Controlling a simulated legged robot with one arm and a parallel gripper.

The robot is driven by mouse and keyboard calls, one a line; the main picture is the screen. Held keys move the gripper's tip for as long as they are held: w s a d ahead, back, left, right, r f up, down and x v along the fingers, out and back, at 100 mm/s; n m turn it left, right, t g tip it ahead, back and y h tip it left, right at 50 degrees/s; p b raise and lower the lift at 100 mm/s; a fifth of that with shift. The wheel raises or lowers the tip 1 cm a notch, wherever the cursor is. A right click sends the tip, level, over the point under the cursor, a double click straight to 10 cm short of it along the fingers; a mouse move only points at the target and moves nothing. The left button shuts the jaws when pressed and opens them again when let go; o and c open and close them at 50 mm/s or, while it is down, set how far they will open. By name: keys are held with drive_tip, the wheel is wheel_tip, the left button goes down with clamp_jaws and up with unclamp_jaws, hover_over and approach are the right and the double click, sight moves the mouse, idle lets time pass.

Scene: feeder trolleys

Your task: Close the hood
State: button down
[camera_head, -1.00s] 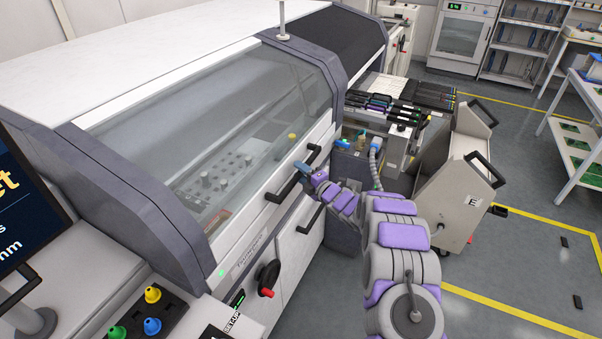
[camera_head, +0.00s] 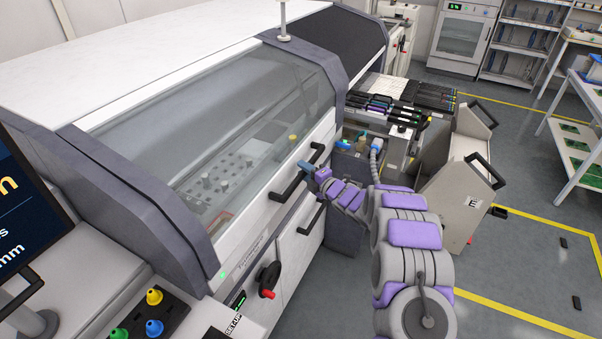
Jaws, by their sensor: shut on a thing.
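The hood (camera_head: 215,125) of the white machine has a see-through window and a pale front edge. It looks lowered over the machine's work area; I cannot tell whether it sits fully flush. Its black bar handle (camera_head: 293,182) runs along the front edge. My gripper (camera_head: 306,167) is at the handle's right part, at the end of my grey and purple arm. It is shut on the handle; the fingertips are small and partly hidden.
A beige trolley (camera_head: 455,205) stands to the right of my arm. A screen (camera_head: 25,215) and colored buttons (camera_head: 153,328) are at the lower left.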

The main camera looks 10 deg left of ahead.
drive_tip(key=shift+g+h, duration=0.3)
drive_tip(key=shift+h, duration=0.2)
drive_tip(key=d+r, duration=0.1)
drive_tip(key=d+r+p, duration=0.1)
drive_tip(key=r, duration=0.1)
drive_tip(key=s+r, duration=0.1)
drive_tip(key=r, duration=0.1)
drive_tip(key=shift+d+r, duration=0.25)
drive_tip(key=shift+d, duration=0.15)
drive_tip(key=c, duration=0.9)
unclamp_jaws()
drive_tip(key=p+v, duration=0.1)
drive_tip(key=v, duration=0.7)
drive_tip(key=p+v, duration=0.1)
drive_tip(key=v, duration=0.8)
drive_tip(key=shift+d+f, duration=0.15)
drive_tip(key=shift+f, duration=0.1)
